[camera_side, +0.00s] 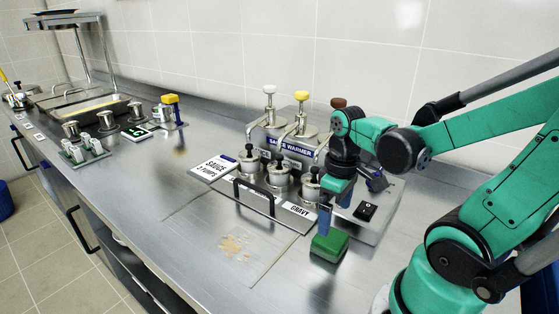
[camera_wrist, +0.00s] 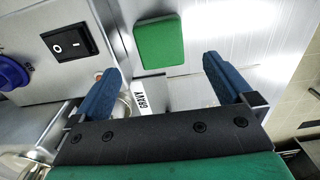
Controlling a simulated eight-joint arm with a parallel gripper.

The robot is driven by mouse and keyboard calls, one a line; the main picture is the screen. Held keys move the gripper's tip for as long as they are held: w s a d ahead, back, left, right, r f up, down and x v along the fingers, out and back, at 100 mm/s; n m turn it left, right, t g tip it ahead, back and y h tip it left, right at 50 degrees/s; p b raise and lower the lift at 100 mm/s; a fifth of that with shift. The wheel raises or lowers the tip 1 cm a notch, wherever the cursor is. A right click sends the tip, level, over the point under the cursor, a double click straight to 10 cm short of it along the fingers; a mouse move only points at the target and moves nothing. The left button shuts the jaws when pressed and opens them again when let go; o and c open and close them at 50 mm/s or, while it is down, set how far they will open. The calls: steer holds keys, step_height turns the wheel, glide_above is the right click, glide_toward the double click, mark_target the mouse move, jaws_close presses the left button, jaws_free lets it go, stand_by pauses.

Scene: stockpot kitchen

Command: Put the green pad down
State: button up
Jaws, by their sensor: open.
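The green pad (camera_side: 329,246) lies on the steel counter just in front of the sauce warmer's right end. In the wrist view the green pad (camera_wrist: 159,42) lies beyond the fingertips, roughly between their lines, and looks flat. My gripper (camera_side: 335,207) hangs above and slightly behind the pad, fingers pointing down. In the wrist view my gripper (camera_wrist: 158,78) has its two blue fingers wide apart with nothing between them. The pad is apart from the fingers there; the exact height gap is hard to tell in the side view.
The sauce warmer (camera_side: 292,152) with several pumps stands close behind. Its black switch (camera_wrist: 69,42) is near the pad. A stained patch (camera_side: 234,246) marks the counter; the counter front-left is clear.

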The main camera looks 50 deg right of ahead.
step_height(320, 180, up, 6)
steer(key=f, duration=0.1)
steer(key=w+a+r+t, duration=0.1)
steer(key=w+a+t, duration=0.6)
steer(key=a, duration=0.1)
steer(key=shift+w, duration=0.15)
steer(key=shift+a, duration=0.1)
stand_by(0.6)
steer(key=g, duration=0.7)
glide_above(331, 237)
step_height(331, 237, down, 7)
steer(key=shift+r, duration=0.1)
steer(key=shift+f, duration=2.7)
